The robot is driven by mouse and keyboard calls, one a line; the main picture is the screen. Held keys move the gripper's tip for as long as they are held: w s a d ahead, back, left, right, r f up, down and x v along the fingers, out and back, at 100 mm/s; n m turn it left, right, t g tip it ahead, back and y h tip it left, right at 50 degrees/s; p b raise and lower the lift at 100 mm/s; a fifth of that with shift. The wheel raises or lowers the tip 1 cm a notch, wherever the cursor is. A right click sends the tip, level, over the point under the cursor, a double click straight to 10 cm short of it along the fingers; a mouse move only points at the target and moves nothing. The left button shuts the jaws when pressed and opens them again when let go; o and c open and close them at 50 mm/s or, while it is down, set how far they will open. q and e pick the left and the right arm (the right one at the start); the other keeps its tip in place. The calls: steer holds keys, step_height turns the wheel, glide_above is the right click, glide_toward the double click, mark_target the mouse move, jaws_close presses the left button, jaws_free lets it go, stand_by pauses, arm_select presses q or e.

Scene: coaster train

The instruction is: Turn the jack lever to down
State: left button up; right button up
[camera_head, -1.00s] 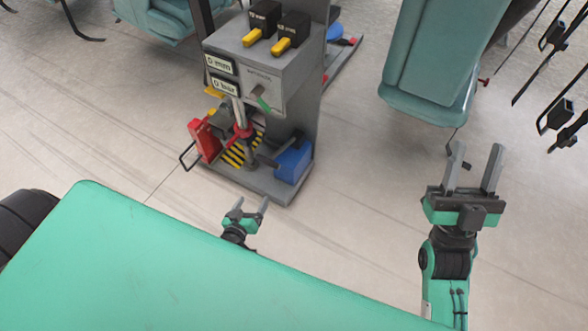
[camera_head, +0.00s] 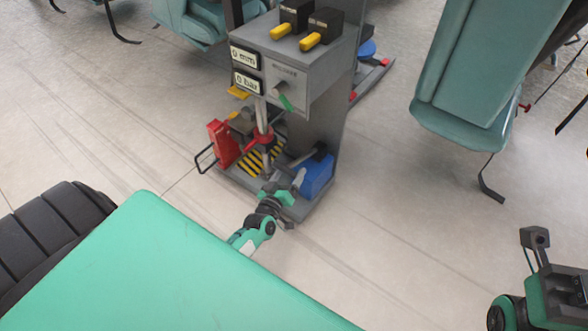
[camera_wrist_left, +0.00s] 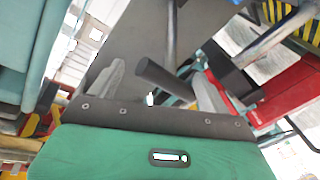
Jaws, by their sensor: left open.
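The jack lever (camera_head: 318,153) appears to be the dark bar with a black grip low on the grey jack stand (camera_head: 322,85), beside a blue block. My left gripper (camera_head: 284,184) is open and low in front of it, near the stand's base. In the left wrist view, the lever's black grip (camera_wrist_left: 160,78) lies across the space between my open left fingers (camera_wrist_left: 158,88). Whether it touches a finger is unclear. My right gripper (camera_head: 545,262) is at the right edge, partly cut off, far from the stand.
The blue block (camera_head: 318,178) sits next to the lever. A red part (camera_head: 222,145) and a striped plate (camera_head: 258,160) are to the left. A green-tipped knob (camera_head: 285,101) and yellow-handled switches (camera_head: 312,40) are above. Open floor lies right of the stand.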

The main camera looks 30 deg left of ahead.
mark_target(301, 159)
arm_select(q)
steer(key=shift+w+a+b, duration=0.2)
steer(key=shift+w+b, duration=0.1)
steer(key=shift+w, duration=0.85)
steer(key=shift+w+a+b, duration=0.15)
steer(key=shift+w+b, duration=0.1)
steer(key=shift+w, duration=0.85)
